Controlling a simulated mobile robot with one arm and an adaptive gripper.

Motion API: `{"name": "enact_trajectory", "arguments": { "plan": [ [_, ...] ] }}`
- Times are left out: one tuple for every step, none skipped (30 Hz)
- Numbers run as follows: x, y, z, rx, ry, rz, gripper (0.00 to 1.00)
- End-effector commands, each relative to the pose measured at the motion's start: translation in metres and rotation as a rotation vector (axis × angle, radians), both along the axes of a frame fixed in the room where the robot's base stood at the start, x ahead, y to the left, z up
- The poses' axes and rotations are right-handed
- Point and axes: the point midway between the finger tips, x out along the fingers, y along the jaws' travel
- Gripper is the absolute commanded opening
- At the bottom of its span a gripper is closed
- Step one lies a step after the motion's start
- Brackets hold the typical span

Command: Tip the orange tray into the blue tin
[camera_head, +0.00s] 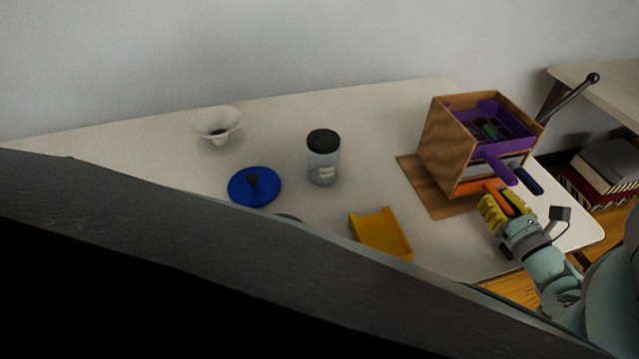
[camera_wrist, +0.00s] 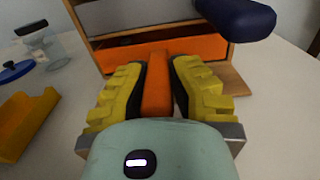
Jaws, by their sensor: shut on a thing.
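The orange tray (camera_wrist: 205,56) sits in a low slot of a wooden box (camera_head: 447,145), its front and straight handle facing me. Its handle also shows in the head view (camera_head: 484,187). My gripper (camera_head: 506,205) is shut on this handle, with a yellow ridged finger on each side in the wrist view (camera_wrist: 158,78). The tray's inside and contents are hidden. A blue round lid (camera_head: 254,187) with a dark knob lies on the table at left. I cannot make out the blue tin; a dark rim (camera_head: 289,218) is mostly hidden behind a dark foreground edge.
A purple tray (camera_head: 503,121) with small items sits atop the box, its handle jutting forward. A navy handle (camera_head: 527,180) juts out beside my gripper. A yellow open scoop (camera_head: 380,234), a black-lidded jar (camera_head: 323,161) and a white funnel-like bowl (camera_head: 216,124) stand on the table.

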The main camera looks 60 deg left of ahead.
Motion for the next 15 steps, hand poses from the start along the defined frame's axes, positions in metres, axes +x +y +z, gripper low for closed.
{"name": "enact_trajectory", "arguments": {
  "plan": [
    [-0.001, -0.003, 0.001, 0.000, 0.000, -0.001, 0.00],
    [-0.001, -0.005, 0.001, 0.000, 0.000, -0.001, 0.00],
    [-0.002, -0.007, 0.001, 0.000, 0.000, -0.001, 0.00],
    [-0.003, -0.009, 0.001, -0.001, 0.000, -0.002, 0.00],
    [-0.003, -0.011, 0.001, -0.001, 0.000, -0.002, 0.00],
    [-0.004, -0.013, 0.001, -0.002, 0.001, -0.003, 0.00],
    [-0.005, -0.015, 0.000, -0.003, 0.001, -0.003, 0.00],
    [-0.005, -0.017, 0.000, -0.003, 0.001, -0.004, 0.00],
    [-0.006, -0.019, 0.000, -0.003, 0.001, -0.004, 0.00],
    [-0.007, -0.020, 0.000, -0.003, 0.001, -0.004, 0.00],
    [-0.007, -0.022, 0.000, -0.003, 0.000, -0.004, 0.00],
    [-0.008, -0.024, 0.000, -0.003, 0.000, -0.004, 0.00],
    [-0.008, -0.026, 0.000, -0.002, 0.000, -0.003, 0.00],
    [-0.009, -0.027, 0.000, -0.002, 0.000, -0.003, 0.00],
    [-0.010, -0.030, 0.001, -0.002, -0.002, -0.003, 0.00]
  ]
}}
